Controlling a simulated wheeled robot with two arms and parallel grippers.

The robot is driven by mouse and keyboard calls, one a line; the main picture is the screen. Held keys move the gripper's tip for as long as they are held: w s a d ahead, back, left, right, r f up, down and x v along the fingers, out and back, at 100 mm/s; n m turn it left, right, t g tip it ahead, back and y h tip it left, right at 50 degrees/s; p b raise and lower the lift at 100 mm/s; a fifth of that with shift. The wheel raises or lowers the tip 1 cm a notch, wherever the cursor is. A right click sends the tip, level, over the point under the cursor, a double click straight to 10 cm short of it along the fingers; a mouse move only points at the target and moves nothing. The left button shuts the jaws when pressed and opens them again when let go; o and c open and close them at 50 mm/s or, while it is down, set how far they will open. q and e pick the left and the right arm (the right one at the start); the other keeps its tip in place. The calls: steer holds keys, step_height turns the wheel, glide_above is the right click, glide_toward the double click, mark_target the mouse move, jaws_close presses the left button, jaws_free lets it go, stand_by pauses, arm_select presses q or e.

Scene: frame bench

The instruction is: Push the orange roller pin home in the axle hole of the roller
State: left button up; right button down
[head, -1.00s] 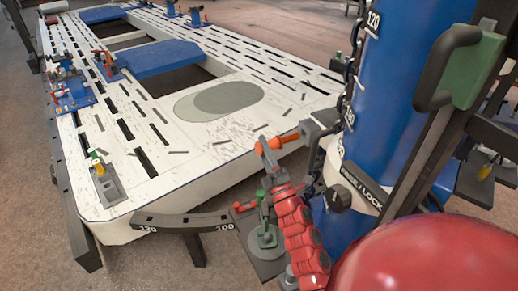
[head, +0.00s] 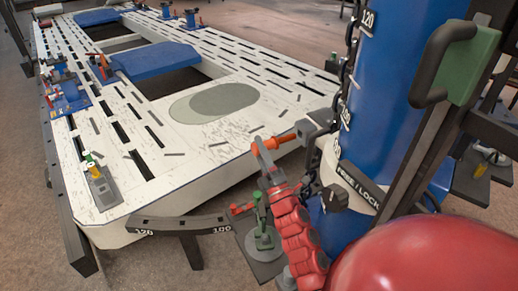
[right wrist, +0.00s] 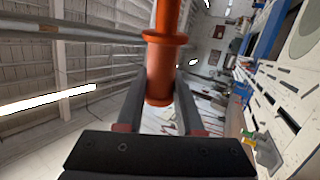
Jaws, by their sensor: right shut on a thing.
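The orange roller pin (head: 282,141) lies roughly level in the head view, its right end against a dark grey bracket (head: 315,128) beside the blue column. I cannot tell how deep the pin sits, and the axle hole and roller are not clearly visible. My right gripper (head: 260,152) is shut on the pin's left end. In the right wrist view the pin (right wrist: 164,70) stands between the two fingers of the gripper (right wrist: 160,100), with its flange beyond the fingertips and its far end out of frame. My left gripper is not in view.
A blue column (head: 390,80) with a hanging chain (head: 346,85) stands right of the pin. A green-handled clamp (head: 262,225) is close beside my right arm. The white slotted frame bench (head: 150,205) fills the left, and a curved numbered scale (head: 180,223) juts out below it.

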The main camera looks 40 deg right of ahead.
mark_target(279, 139)
steer(key=shift+b, duration=0.6)
stand_by(0.7)
steer(key=shift+s+d, duration=0.15)
steer(key=shift+d, duration=0.95)
steer(key=shift+s+d, duration=0.15)
steer(key=shift+d, duration=1.5)
steer(key=shift+d+r, duration=0.2)
steer(key=shift+d, duration=0.3)
steer(key=shift+c, duration=2.3)
jaws_free()
steer(key=shift+r, duration=0.1)
steer(key=shift+s, duration=0.1)
